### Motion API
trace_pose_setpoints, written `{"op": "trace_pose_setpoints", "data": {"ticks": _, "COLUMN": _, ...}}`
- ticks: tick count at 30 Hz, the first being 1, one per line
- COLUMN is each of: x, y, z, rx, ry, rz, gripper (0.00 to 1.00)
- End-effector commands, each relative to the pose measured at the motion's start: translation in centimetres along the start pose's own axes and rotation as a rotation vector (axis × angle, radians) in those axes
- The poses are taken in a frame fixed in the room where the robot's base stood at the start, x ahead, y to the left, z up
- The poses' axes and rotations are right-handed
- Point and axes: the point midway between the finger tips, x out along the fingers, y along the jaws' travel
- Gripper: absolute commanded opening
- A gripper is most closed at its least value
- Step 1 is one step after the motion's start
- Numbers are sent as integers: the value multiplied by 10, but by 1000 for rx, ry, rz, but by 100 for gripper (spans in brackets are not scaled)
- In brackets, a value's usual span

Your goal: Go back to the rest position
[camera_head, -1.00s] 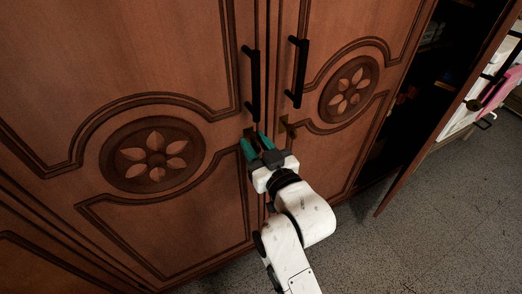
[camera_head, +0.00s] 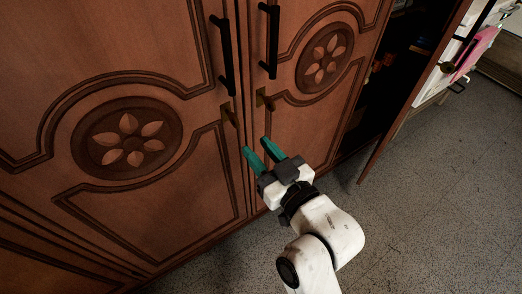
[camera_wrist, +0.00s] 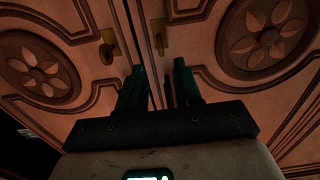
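My gripper (camera_head: 259,152) is in front of the wooden cabinet, below the two black handles. Its two green fingers stand apart with nothing between them. In the wrist view my gripper (camera_wrist: 159,82) points at the seam between the two doors, and its fingers are spread. The left door (camera_head: 185,190) and the middle door (camera_head: 290,105) look closed, each with a carved flower medallion. The left handle (camera_head: 222,55) and right handle (camera_head: 270,40) are black and vertical. Brass keyhole plates (camera_head: 228,113) and (camera_head: 264,99) sit below them.
A further cabinet door (camera_head: 415,85) at the right stands open, with a dark interior (camera_head: 385,75) behind it. A pink item (camera_head: 478,48) and white furniture are at the far right. The grey speckled floor (camera_head: 430,190) is clear at lower right.

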Motion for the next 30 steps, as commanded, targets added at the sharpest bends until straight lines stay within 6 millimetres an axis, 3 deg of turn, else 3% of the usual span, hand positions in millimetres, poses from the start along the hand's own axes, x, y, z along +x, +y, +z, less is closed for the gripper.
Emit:
{"op": "trace_pose_setpoints", "data": {"ticks": 11, "x": -1, "y": 1, "z": 1, "rx": 1, "ry": -11, "rz": 2, "gripper": 34}}
{"op": "trace_pose_setpoints", "data": {"ticks": 14, "x": -14, "y": 13, "z": 16, "rx": 8, "ry": -101, "rz": 22, "gripper": 34}}
{"op": "trace_pose_setpoints", "data": {"ticks": 16, "x": -32, "y": 27, "z": 35, "rx": 26, "ry": -218, "rz": 50, "gripper": 34}}
{"op": "trace_pose_setpoints", "data": {"ticks": 20, "x": -94, "y": 58, "z": 83, "rx": 88, "ry": -515, "rz": 132, "gripper": 34}}
{"op": "trace_pose_setpoints", "data": {"ticks": 24, "x": -180, "y": 80, "z": 124, "rx": 187, "ry": -836, "rz": 243, "gripper": 34}}
{"op": "trace_pose_setpoints", "data": {"ticks": 30, "x": -300, "y": 85, "z": 148, "rx": 345, "ry": -1211, "rz": 399, "gripper": 34}}
